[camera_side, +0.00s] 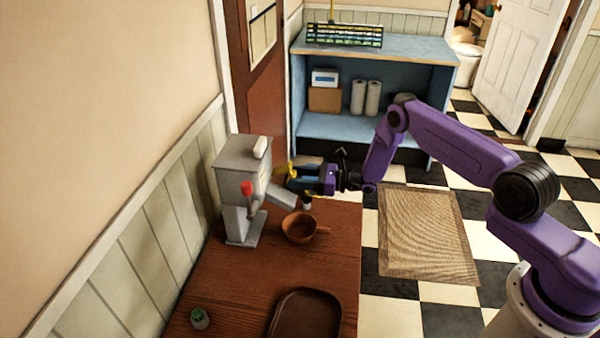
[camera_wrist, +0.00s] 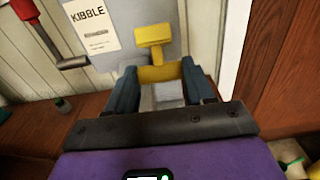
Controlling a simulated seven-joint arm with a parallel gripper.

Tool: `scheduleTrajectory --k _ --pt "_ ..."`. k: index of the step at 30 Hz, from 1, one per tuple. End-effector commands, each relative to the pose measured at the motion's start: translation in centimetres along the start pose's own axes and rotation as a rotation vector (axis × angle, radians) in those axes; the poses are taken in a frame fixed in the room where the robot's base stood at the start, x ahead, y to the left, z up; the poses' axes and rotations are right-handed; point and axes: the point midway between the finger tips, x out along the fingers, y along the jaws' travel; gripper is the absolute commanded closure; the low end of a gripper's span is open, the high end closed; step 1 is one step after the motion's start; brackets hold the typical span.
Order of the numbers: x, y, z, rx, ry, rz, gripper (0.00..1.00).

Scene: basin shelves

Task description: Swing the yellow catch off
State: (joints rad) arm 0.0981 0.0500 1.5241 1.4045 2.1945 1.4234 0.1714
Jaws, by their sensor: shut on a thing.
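The yellow catch (camera_wrist: 153,40) is on the front of a grey dispenser with a KIBBLE label (camera_wrist: 91,25). In the wrist view its T-shaped end stands above my gripper (camera_wrist: 161,75), and its lower yellow part lies between the two blue fingers, which are shut on it. In the side view the grey dispenser (camera_side: 243,180) stands on the brown table, and my gripper (camera_side: 293,175) is at its right side. The catch (camera_side: 291,171) shows there only as a small yellow bit at the fingertips. A red-knobbed crank (camera_wrist: 45,38) is on the dispenser, left of the label.
A brown bowl with a handle (camera_side: 299,228) stands below the dispenser's chute (camera_side: 281,196). A dark tray (camera_side: 305,317) and a small green-topped jar (camera_side: 199,318) are on the table (camera_side: 235,283). A blue shelf (camera_side: 385,65) is behind.

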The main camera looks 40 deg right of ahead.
Motion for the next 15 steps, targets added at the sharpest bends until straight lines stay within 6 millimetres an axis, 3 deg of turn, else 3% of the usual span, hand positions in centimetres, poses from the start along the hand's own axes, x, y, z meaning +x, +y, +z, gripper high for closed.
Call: scheduleTrajectory --k 15 --pt "0.26 -0.05 -1.35 0.002 -0.159 -0.002 0.78"
